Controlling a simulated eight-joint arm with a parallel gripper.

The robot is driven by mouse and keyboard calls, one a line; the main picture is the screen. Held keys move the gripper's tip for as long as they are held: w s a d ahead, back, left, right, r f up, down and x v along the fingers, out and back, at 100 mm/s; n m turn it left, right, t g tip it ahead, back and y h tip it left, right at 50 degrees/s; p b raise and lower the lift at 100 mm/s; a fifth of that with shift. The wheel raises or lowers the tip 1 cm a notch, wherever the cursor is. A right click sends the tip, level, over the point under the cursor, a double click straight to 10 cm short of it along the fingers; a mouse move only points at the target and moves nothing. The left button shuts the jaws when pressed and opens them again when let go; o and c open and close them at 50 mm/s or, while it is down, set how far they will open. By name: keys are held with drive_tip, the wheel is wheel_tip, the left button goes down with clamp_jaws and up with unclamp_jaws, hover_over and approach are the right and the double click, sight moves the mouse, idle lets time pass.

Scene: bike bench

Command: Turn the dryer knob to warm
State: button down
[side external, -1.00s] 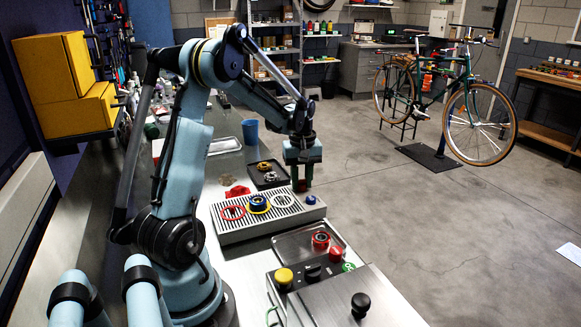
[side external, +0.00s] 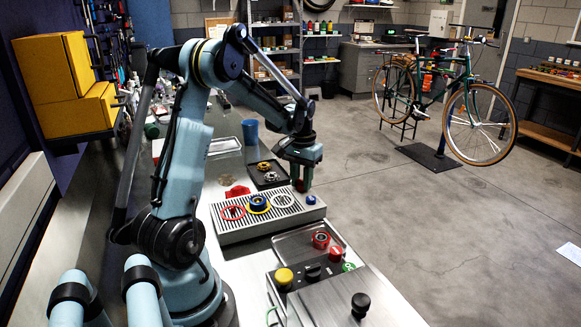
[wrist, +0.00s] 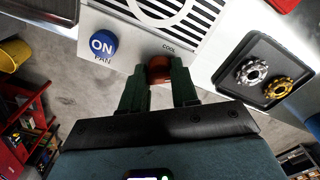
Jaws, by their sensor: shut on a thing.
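The dryer is a pale slatted unit (side external: 283,224) on the bench, and its panel (wrist: 130,57) fills the top of the wrist view. A red-brown knob (wrist: 160,68) sits at the panel's edge below the printed word COOL. No WARM label shows. My gripper (wrist: 159,75) has its two dark green fingers on either side of the knob, shut on it. The knob's pointer is hidden. In the side view my gripper (side external: 301,182) points down at the dryer's far end, and the red knob shows between its fingers.
A blue ON button (wrist: 103,43) marked FAN is close beside the knob. Colored rings (side external: 259,203) lie on the slats. A dark tray (side external: 270,182) with metal cogs is behind the dryer. A control box with a yellow knob (side external: 284,276) stands in front. Open floor lies right.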

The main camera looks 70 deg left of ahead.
sight(302, 180)
idle(0.3)
drive_tip(key=c, duration=0.8)
unclamp_jaws()
drive_tip(key=shift+c, duration=0.2)
wheel_tip(302, 180, up, 12)
